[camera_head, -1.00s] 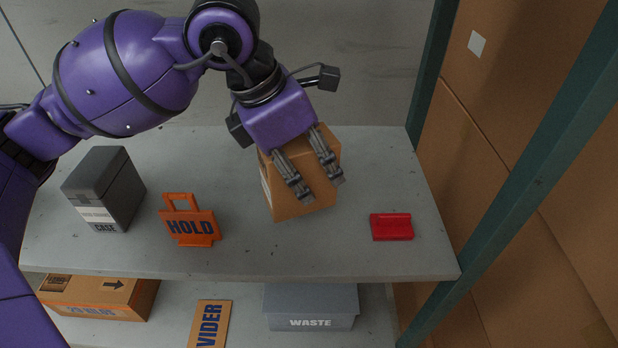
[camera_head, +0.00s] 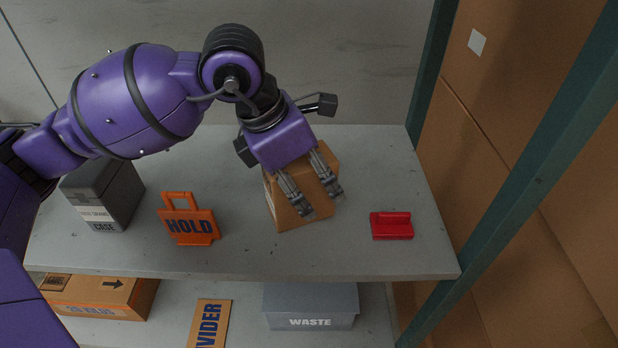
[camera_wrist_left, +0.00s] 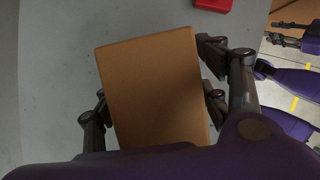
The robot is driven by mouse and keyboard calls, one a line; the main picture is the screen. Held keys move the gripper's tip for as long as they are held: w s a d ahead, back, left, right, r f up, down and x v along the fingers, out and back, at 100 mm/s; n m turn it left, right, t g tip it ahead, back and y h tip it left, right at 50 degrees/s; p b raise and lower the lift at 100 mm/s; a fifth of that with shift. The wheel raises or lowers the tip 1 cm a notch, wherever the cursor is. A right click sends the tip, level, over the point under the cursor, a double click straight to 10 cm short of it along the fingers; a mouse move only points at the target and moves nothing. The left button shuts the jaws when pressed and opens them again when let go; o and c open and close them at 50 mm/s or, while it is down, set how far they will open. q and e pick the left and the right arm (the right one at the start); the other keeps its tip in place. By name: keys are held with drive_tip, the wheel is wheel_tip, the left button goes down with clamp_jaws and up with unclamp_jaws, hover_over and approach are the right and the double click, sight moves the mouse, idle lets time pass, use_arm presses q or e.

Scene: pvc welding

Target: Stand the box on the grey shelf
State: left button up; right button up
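The brown cardboard box (camera_head: 283,213) is upright at the middle of the grey shelf (camera_head: 370,262), slightly turned. I cannot tell whether its bottom touches the shelf. My left gripper (camera_head: 322,203) reaches down over the box from behind, its fingers along the box's sides. In the left wrist view the box (camera_wrist_left: 155,85) fills the space between the fingers of my left gripper (camera_wrist_left: 153,108), which is shut on it. My right gripper (camera_wrist_left: 286,41) shows small at the upper right of the left wrist view, away from the shelf; its opening is unclear.
On the shelf, a grey case (camera_head: 118,200) and an orange HOLD sign (camera_head: 190,222) stand to the left, and a red item (camera_head: 391,227) to the right. A green post (camera_head: 510,190) borders the right end. A WASTE bin (camera_head: 311,305) and a carton (camera_head: 100,295) are below.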

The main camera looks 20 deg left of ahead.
use_arm(q)
drive_tip(key=shift+r, duration=0.35)
drive_tip(key=v, duration=1.1)
drive_tip(key=shift+s+a+r, duration=0.1)
drive_tip(key=shift+s+r, duration=0.1)
drive_tip(key=shift+r, duration=0.1)
